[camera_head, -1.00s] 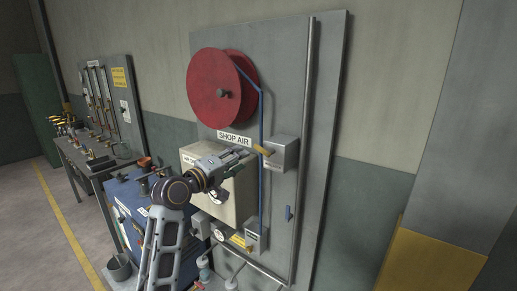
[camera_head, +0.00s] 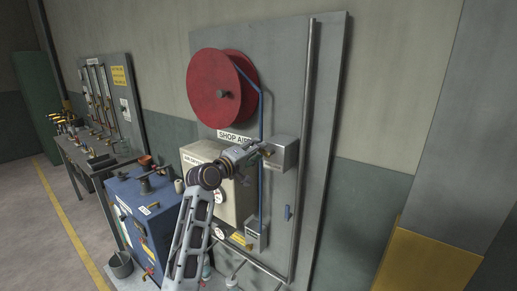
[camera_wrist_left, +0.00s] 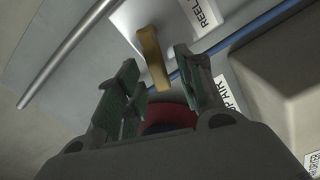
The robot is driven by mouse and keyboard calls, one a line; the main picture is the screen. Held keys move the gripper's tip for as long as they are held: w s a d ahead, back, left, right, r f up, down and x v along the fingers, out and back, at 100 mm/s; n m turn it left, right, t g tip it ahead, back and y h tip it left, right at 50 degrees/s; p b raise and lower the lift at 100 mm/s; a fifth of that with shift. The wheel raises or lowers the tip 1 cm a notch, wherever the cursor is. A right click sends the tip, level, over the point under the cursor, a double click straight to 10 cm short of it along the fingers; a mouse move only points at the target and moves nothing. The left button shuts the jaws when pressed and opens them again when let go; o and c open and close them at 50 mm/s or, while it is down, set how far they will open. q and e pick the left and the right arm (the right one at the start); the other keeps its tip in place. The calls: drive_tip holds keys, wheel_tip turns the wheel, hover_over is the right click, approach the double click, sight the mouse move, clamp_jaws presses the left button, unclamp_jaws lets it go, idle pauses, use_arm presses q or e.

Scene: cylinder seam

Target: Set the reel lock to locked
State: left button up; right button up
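The reel lock is a grey box (camera_head: 282,153) on the wall panel, with a short brass-yellow lever. In the left wrist view the lever (camera_wrist_left: 152,58) lies between my fingers, with a visible gap on each side. A white label starting "REEL" (camera_wrist_left: 202,15) is on the box beside it. My left gripper (camera_head: 262,149) is at the box's left side, open around the lever. In the head view the fingers mostly hide the lever. My right gripper is not in view.
A red hose reel (camera_head: 220,88) is above, with a blue hose (camera_head: 262,118) running down past the box's left side. A cream box (camera_head: 232,202) is below my gripper. A vertical grey pipe (camera_head: 303,150) is right of the lock.

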use_arm(q)
drive_tip(key=shift+x, duration=1)
clamp_jaws()
